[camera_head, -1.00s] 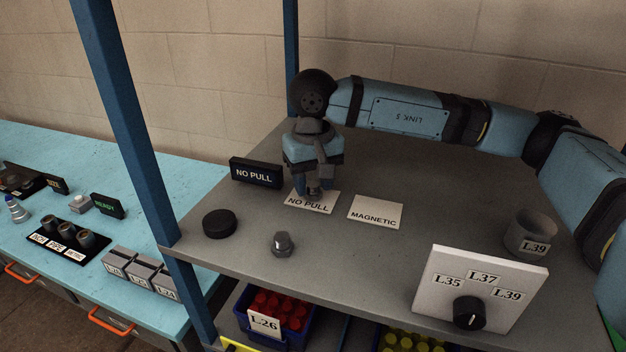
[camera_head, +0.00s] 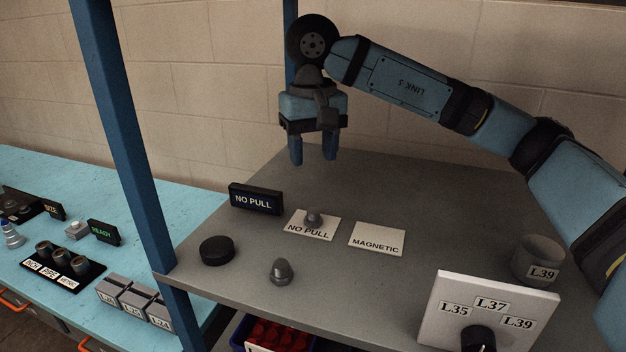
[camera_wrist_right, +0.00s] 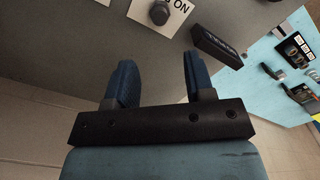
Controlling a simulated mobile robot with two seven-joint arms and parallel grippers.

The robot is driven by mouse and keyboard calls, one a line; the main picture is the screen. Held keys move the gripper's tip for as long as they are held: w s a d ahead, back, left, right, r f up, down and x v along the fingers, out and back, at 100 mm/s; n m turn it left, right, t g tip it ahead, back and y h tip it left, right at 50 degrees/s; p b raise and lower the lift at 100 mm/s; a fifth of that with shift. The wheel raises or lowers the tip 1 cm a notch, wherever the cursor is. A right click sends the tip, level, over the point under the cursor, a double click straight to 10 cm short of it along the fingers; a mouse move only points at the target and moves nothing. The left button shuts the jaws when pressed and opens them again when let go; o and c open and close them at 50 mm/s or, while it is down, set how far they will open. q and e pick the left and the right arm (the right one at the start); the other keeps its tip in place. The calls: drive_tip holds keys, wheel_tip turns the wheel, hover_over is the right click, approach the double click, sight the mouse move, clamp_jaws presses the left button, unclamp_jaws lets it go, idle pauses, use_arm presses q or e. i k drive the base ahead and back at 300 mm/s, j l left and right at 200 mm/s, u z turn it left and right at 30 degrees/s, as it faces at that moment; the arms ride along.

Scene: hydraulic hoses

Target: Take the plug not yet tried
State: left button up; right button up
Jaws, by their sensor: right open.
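One grey plug (camera_head: 313,219) sits on the white NO PULL card (camera_head: 298,229); it also shows in the right wrist view (camera_wrist_right: 159,13). Another grey plug (camera_head: 282,271) with a hex base stands on the bare grey shelf, nearer the front. A white MAGNETIC card (camera_head: 377,239) lies to the right with nothing on it. A black round puck (camera_head: 216,250) lies left of the second plug. My right gripper (camera_head: 313,160) is open and empty, raised above and behind the plug on the NO PULL card. My left gripper is not in view.
A black NO PULL sign (camera_head: 255,198) stands at the shelf's left edge. A grey L.39 cup (camera_head: 538,260) and a white dial panel (camera_head: 485,312) stand at the right. A blue post (camera_head: 135,140) rises at the left front. The back of the shelf is clear.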

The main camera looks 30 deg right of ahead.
sight(280, 274)
drive_tip(key=k+j, duration=0.5)
drive_tip(key=k, duration=0.15)
drive_tip(key=k+j, duration=0.5)
drive_tip(key=k, duration=0.2)
